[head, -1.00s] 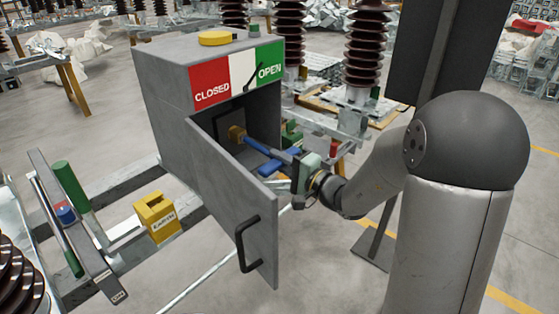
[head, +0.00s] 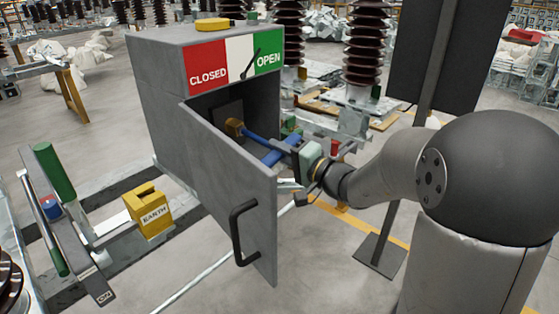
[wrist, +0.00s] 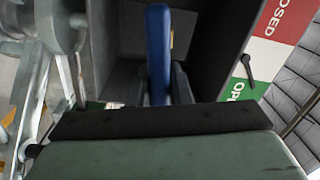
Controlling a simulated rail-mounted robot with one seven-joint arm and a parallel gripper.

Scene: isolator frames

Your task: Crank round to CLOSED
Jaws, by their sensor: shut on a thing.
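The blue crank (head: 262,137) sits inside the open grey box, on a yellow-brown hub (head: 235,127). My gripper (head: 293,151) is at the box opening, shut on the blue crank; the wrist view also shows the blue bar (wrist: 158,50) between the dark fingers (wrist: 162,88). Part of the crank is hidden behind my gripper. The indicator panel (head: 236,62) on the box front reads CLOSED on red at left and OPEN on green at right. Its black pointer (head: 250,66) leans toward the OPEN side, near the white and green border.
The box door (head: 235,190) stands open toward the front, with a black handle (head: 240,232), close left of my gripper. A yellow EARTH block (head: 150,212) sits on the rail at left. Ribbed insulators (head: 365,50) stand behind.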

